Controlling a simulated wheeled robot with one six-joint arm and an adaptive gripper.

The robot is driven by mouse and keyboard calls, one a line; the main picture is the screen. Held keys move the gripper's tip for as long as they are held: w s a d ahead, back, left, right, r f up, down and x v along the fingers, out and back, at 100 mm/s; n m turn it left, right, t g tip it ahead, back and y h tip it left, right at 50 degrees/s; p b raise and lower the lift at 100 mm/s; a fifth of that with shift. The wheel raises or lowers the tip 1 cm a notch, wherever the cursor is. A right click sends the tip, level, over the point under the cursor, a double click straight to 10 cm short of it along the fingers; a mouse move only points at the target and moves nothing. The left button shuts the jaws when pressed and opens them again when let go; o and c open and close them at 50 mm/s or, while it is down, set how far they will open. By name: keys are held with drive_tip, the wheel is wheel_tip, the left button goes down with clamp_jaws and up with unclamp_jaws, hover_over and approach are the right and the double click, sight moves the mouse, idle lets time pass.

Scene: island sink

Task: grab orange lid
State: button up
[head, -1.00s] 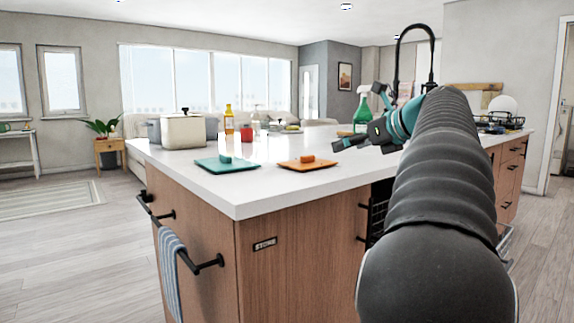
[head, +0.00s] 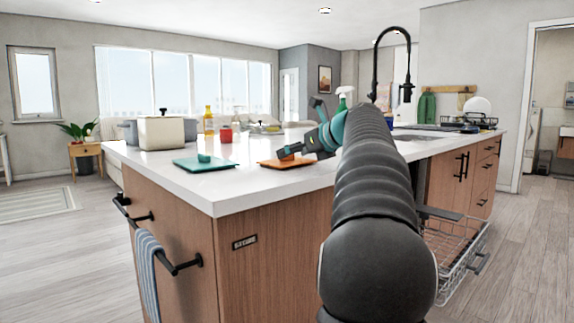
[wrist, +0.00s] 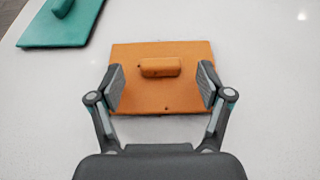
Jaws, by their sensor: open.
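The orange lid (wrist: 160,93) is a flat square with a raised bar handle (wrist: 160,67) on top. It lies flat on the white island counter; in the head view the lid (head: 283,163) is partly hidden by my gripper. My gripper (wrist: 161,84) is open and empty. In the wrist view its two fingers appear over the left and right parts of the lid, with the handle between and slightly beyond the tips. I cannot tell the exact height of the fingers above the lid. In the head view my gripper (head: 283,153) is just above the lid.
A teal lid (head: 204,163) with a similar handle lies to the left on the counter (head: 235,192). A wire dishwasher rack (head: 455,255) is pulled out at the right.

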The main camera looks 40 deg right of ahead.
drive_tip(key=shift+x, duration=1.05)
drive_tip(key=c, duration=1)
drive_tip(key=shift+c, duration=0.2)
drive_tip(key=shift+r, duration=0.1)
